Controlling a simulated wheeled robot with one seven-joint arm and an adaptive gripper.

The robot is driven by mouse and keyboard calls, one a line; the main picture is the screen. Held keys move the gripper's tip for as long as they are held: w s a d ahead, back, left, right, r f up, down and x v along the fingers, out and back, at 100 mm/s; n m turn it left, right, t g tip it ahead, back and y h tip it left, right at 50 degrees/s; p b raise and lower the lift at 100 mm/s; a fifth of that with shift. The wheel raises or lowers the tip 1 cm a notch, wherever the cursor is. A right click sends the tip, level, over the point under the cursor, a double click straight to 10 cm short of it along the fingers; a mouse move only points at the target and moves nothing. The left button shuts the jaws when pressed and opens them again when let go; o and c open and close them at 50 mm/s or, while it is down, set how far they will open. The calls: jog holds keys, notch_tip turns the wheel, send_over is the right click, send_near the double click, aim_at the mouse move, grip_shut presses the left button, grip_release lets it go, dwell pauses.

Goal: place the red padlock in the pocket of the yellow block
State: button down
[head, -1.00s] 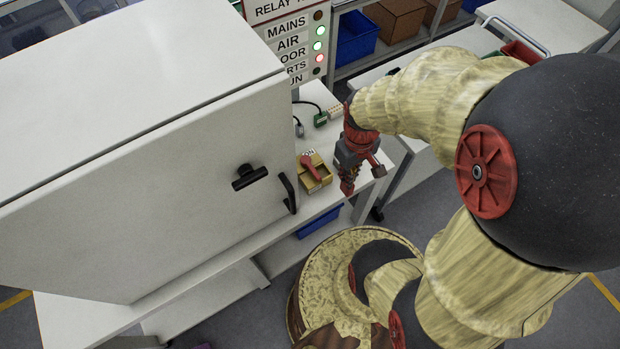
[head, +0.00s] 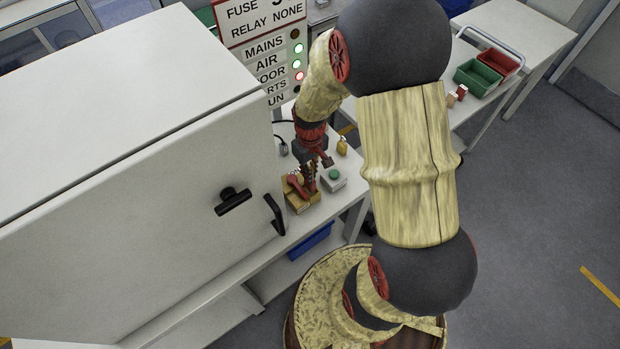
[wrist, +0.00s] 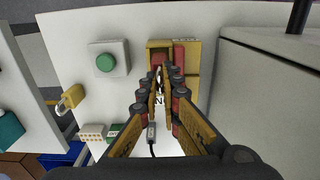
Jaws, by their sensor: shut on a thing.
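The yellow block (head: 300,207) sits on the bench beside the cabinet door, with a red lever on it. In the wrist view the block (wrist: 192,88) lies just beyond my fingertips, and the red lever (wrist: 179,54) shows on its right part. My gripper (head: 311,184) points down at the block and is shut on the red padlock. It also shows in the wrist view (wrist: 166,75). The padlock is mostly hidden between the fingers. I cannot tell whether it is inside the pocket or just above it.
A grey box with a green button (head: 334,178) stands close to the right of the block. A yellow padlock (head: 342,146) is behind it. The tall grey cabinet (head: 120,215) rises close on the left. Small connectors (wrist: 93,132) and a cable are on the bench.

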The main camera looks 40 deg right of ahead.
jog(key=shift+f+b, duration=0.3)
jog(key=shift+f, duration=1.3)
jog(key=shift+f, duration=0.15)
jog(key=c, duration=2)
grip_release()
jog(key=shift+c, duration=0.2)
jog(key=shift+o, duration=0.2)
notch_tip(320, 180, up, 12)
jog(key=shift+r+p, duration=0.2)
jog(key=shift+p, duration=0.8)
